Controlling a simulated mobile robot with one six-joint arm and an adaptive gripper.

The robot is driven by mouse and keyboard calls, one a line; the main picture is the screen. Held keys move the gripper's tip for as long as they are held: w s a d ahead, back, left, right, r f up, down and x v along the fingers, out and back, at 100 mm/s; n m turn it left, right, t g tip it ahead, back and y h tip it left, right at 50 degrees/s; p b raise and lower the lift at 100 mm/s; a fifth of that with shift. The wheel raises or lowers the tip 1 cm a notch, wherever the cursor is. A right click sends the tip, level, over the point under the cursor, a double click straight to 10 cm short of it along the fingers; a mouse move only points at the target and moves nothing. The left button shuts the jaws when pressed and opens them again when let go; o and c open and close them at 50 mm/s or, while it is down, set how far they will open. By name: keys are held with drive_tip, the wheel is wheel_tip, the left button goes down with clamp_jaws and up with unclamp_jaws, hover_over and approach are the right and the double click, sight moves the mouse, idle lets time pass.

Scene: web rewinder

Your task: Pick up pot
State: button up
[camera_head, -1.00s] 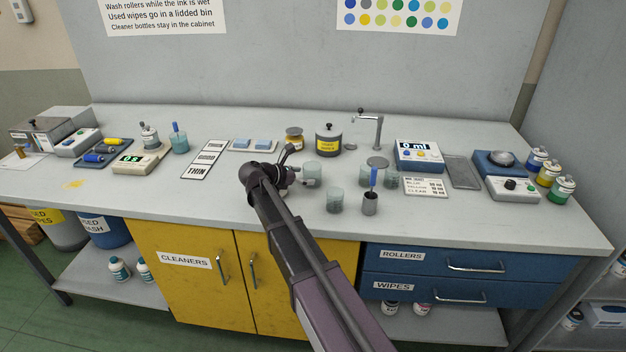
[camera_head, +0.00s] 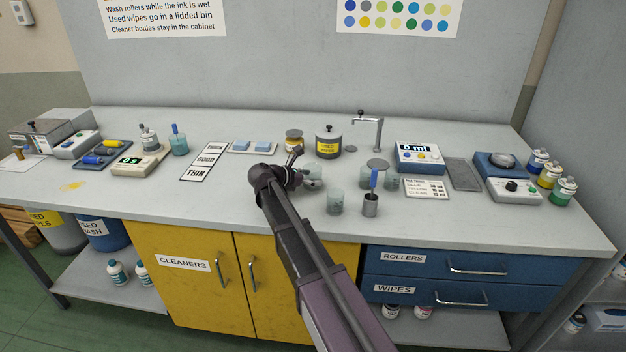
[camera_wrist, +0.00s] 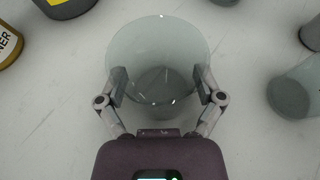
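A clear grey-green glass pot (camera_wrist: 160,45) stands between the two fingers of my gripper (camera_wrist: 159,86) in the wrist view, its round rim facing the camera. One finger pad is on each side of its wall. I cannot tell whether the pads press on the glass or leave a small gap. In the head view my gripper (camera_head: 299,175) is low over the middle of the bench, and the glass pot (camera_head: 313,173) there is partly hidden by it. A grey lidded pot with a yellow label (camera_head: 328,142) stands behind.
An amber jar (camera_head: 294,140) and a tap (camera_head: 378,132) are behind. The bench front left of my arm is clear.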

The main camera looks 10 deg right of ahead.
drive_tip(key=c, duration=0.3)
drive_tip(key=shift+r, duration=0.2)
wheel_tip(320, 180, up, 10)
drive_tip(key=p, duration=1)
drive_tip(key=shift+f, duration=0.2)
idle(0.5)
drive_tip(key=shift+a, duration=0.35)
drive_tip(key=shift+a, duration=0.1)
